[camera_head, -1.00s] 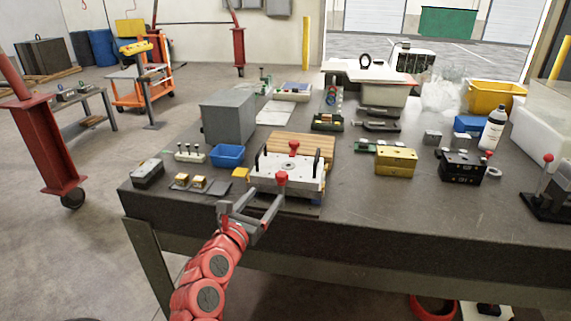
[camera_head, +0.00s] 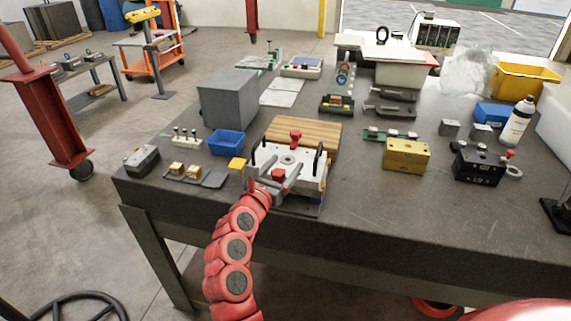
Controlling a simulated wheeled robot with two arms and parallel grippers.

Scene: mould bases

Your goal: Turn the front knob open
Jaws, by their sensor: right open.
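The mould base (camera_head: 308,168) is a white plate block with black upright posts, lying near the front edge of the dark table. Its red front knob (camera_head: 278,174) stands at the near side. A second red knob (camera_head: 295,136) stands at the far side. My right gripper (camera_head: 271,180) is open at the near side of the mould base, its grey fingers close to the front knob. Whether the fingers touch the knob cannot be told, and they partly hide the plate's near edge. My left gripper is not in view.
A wooden board (camera_head: 303,132) lies behind the mould base. A blue bin (camera_head: 226,143) and a grey box (camera_head: 228,98) stand to the left, a yellow block (camera_head: 405,154) and a black block (camera_head: 478,165) to the right. The table front right of the mould is clear.

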